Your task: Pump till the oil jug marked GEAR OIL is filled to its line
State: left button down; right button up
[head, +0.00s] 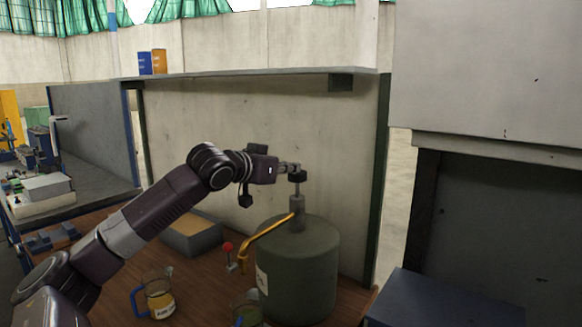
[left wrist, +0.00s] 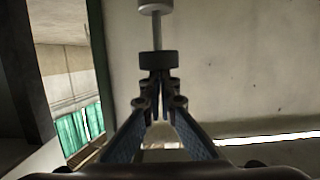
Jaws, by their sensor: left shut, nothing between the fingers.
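A dark green oil drum (head: 299,270) stands on the wooden bench with a pump rod (head: 297,189) topped by a black knob (head: 297,176). My left gripper (head: 290,168) is shut and empty, its fingertips at the knob's top. In the left wrist view the closed fingertips (left wrist: 159,82) meet the black knob (left wrist: 158,64), but contact is hard to tell. A curved brass spout (head: 266,238) leaves the drum. A clear jug (head: 246,309) stands below it, cut by the picture's edge; its label and oil level are unclear. Another blue-handled jug (head: 157,296) has a pale label, too small to read.
A red-knobbed lever (head: 228,247) is by the spout. A grey tray (head: 192,238) with yellow contents lies behind the jugs. A shelf (head: 240,74) with blue and orange cans (head: 152,62) runs above. A dark blue box (head: 440,300) is at the right.

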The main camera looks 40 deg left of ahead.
pick_arm(q)
jog(key=b+v, duration=1)
jog(key=shift+r, duration=0.4)
